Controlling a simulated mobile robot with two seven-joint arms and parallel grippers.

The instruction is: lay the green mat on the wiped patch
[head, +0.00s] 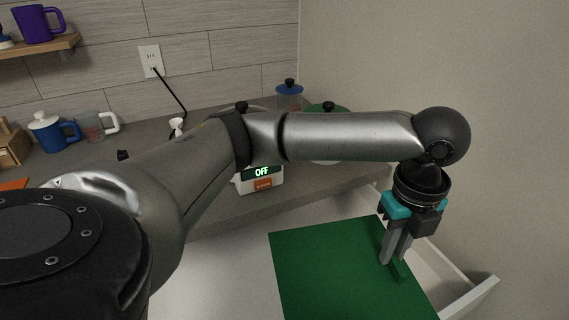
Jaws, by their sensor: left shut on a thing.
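The green mat (325,270) is a flat square at the lower right, in front of the counter edge and over a white open drawer. My left gripper (393,262) points down at the mat's right part and is shut on a raised green strip there. I cannot tell whether the mat rests on anything or hangs just above the drawer. I cannot make out the wiped patch; my left arm covers much of the counter. My right gripper is out of view.
A white device reading OFF (262,173) stands on the grey counter (225,207), partly behind my arm. A blue-lidded jar (289,94) and a green-lidded container stand behind. A blue mug (52,134) and a clear mug (92,126) are at left. The white drawer wall (472,298) is right.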

